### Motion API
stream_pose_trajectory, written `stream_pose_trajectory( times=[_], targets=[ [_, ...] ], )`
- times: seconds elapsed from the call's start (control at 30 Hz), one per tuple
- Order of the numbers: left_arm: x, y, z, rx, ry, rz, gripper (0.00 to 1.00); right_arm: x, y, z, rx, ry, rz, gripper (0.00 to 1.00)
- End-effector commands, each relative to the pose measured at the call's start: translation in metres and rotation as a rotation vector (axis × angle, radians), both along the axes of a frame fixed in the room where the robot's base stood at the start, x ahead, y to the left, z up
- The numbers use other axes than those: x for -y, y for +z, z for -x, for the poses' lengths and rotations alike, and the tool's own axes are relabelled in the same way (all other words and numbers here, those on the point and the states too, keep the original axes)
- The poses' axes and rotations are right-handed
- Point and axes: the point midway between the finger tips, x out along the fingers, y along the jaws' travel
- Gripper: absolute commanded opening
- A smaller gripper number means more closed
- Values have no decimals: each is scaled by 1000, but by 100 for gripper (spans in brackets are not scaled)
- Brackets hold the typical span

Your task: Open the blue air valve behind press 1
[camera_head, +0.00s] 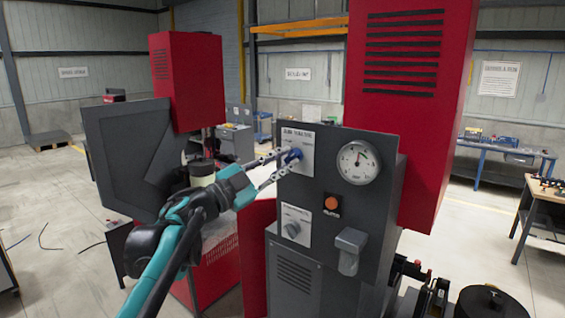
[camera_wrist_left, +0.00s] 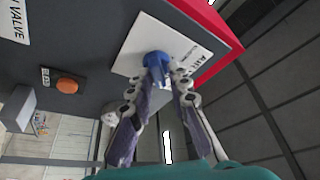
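The blue air valve knob (camera_head: 292,156) sits on a white label plate (camera_head: 297,138) at the upper left of a dark grey panel. My left gripper (camera_head: 291,160) reaches it from the left, its two fingers converging on the knob's sides. In the left wrist view the blue knob (camera_wrist_left: 157,60) lies at the tips of my left gripper (camera_wrist_left: 166,78), one fingertip overlapping its lower edge. The fingers look shut on it, though the exact contact is partly hidden. My right gripper is not in view.
Another red machine (camera_head: 185,80) stands at left. Workbenches stand at right.

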Motion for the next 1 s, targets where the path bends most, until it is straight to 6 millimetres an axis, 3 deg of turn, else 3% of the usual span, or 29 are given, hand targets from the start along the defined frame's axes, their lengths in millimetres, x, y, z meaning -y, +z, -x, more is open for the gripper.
stream_pose_trajectory(
  times=[0.57, 1.0],
  targets=[
    [-5, -4, 4, 0, 0, -5, 33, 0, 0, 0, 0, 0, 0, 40],
    [-72, -27, 54, -1, 3, -4, 33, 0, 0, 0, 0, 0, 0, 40]
  ],
)
